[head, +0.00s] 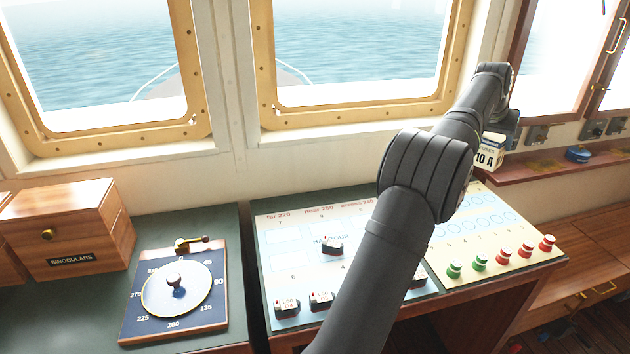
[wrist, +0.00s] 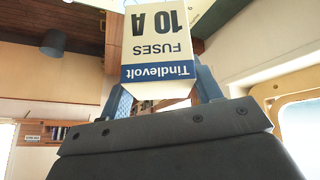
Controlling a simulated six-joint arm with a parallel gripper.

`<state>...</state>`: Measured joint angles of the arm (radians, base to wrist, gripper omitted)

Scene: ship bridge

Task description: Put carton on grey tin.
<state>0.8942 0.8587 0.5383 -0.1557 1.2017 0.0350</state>
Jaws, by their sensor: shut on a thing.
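The carton (head: 488,156) is a small white and cream box with a dark blue band, marked "FUSES 10 A". It hangs below the end of my arm in the head view, in front of the wall near the right shelf. In the wrist view the carton (wrist: 160,52) shows close up, its print upside down, between the two blue-grey fingers of my gripper (wrist: 165,82). My gripper is shut on the carton. I cannot make out a grey tin in either view.
A narrow wall shelf (head: 535,172) runs along the right, with a round blue tin (head: 578,154) on it. Below stands a sloped console panel (head: 290,240) with small ship models and several red and green pegs. A dial board (head: 135,325) and wooden binoculars box (head: 75,228) are left.

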